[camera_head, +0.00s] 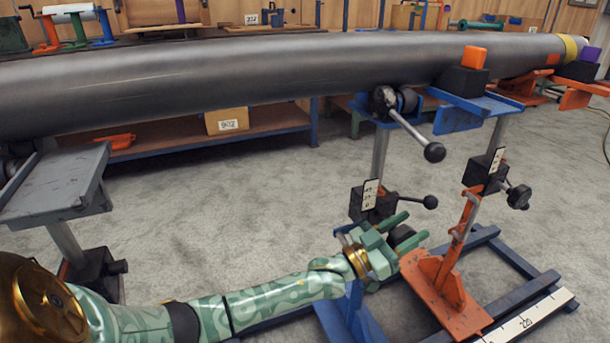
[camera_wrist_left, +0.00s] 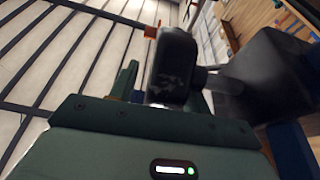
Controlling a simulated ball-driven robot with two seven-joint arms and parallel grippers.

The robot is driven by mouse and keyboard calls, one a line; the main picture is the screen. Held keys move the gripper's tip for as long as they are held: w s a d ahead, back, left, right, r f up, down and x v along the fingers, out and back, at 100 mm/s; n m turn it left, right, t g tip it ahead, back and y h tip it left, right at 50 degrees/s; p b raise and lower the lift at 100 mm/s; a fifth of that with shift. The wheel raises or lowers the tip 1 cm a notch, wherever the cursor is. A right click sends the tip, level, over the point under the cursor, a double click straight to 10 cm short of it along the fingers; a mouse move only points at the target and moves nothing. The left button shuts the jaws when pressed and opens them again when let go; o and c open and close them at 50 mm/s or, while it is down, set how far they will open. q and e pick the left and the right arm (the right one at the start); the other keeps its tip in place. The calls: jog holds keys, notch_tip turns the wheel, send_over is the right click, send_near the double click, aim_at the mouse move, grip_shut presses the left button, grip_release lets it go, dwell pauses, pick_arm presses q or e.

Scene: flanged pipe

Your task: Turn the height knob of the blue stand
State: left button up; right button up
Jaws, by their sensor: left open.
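The blue stand has a blue top (camera_head: 380,107), a grey post (camera_head: 380,152) and a black clamp block (camera_head: 372,203). Its dark height knob (camera_head: 402,235) shows partly between the fingers of my left gripper (camera_head: 416,226), which is open. In the left wrist view the black knob (camera_wrist_left: 173,66) stands close in front of the palm, joined by a short shaft to the black block (camera_wrist_left: 262,78). My right gripper is not in view.
A large grey pipe (camera_head: 230,80) lies across the stands above my arm. A ball-ended lever (camera_head: 430,202) sticks out above my gripper. Open carpet lies behind.

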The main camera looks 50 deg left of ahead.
pick_arm(q)
jog(key=shift+w+r+g+y+p, duration=0.1)
jog(key=shift+w+g+y+p, duration=0.1)
jog(key=shift+g, duration=0.4)
jog(key=shift+w+r+g+y+p, duration=0.1)
jog(key=shift+g+y+p, duration=0.1)
jog(key=shift+g, duration=0.4)
jog(key=shift+s+a+r+g+y+p, duration=0.1)
jog(key=shift+s+g+y+p, duration=0.2)
jog(key=shift+s+g+p, duration=0.6)
jog(key=p+v, duration=0.9)
jog(key=v, duration=0.6)
jog(key=s+a+f+g+y+p, duration=0.1)
jog(key=s+f+g+y+p, duration=0.1)
jog(key=s+f+p, duration=0.2)
jog(key=s+a+f+n+g+y+p, duration=0.1)
jog(key=s+a+f+g+y+p, duration=0.1)
jog(key=s+f, duration=0.8)
jog(key=shift+f+g+y+p, duration=0.3)
jog(key=shift+f+g+p, duration=0.35)
jog(key=shift+p, duration=0.3)
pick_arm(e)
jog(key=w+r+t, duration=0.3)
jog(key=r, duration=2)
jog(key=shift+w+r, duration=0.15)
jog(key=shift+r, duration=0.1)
